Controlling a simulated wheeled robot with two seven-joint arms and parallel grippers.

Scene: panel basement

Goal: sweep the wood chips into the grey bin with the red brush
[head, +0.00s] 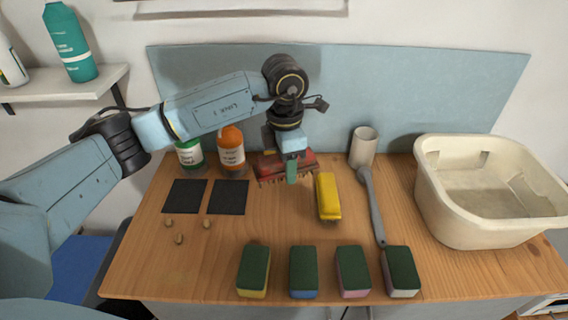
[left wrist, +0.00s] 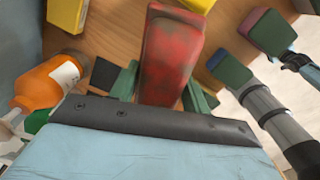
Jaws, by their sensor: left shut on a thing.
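My left gripper (head: 291,172) is shut on the red brush (head: 268,167) near the back of the wooden table, in front of the blue back panel. The brush's bristles point down; I cannot tell whether they touch the table. In the left wrist view the red brush (left wrist: 168,58) sits between the green fingers of my left gripper (left wrist: 160,85). Several small tan wood chips (head: 179,239) lie at the table's left, in front of two dark squares. No clearly grey bin shows; a large cream tub (head: 487,235) stands at the right, apparently empty.
Several sponges (head: 303,272) line the front edge. A yellow block (head: 328,196) and a grey-handled tool (head: 372,205) lie right of the brush. A pale cup (head: 363,147), an orange bottle (head: 231,148) and a green bottle (head: 189,154) stand behind.

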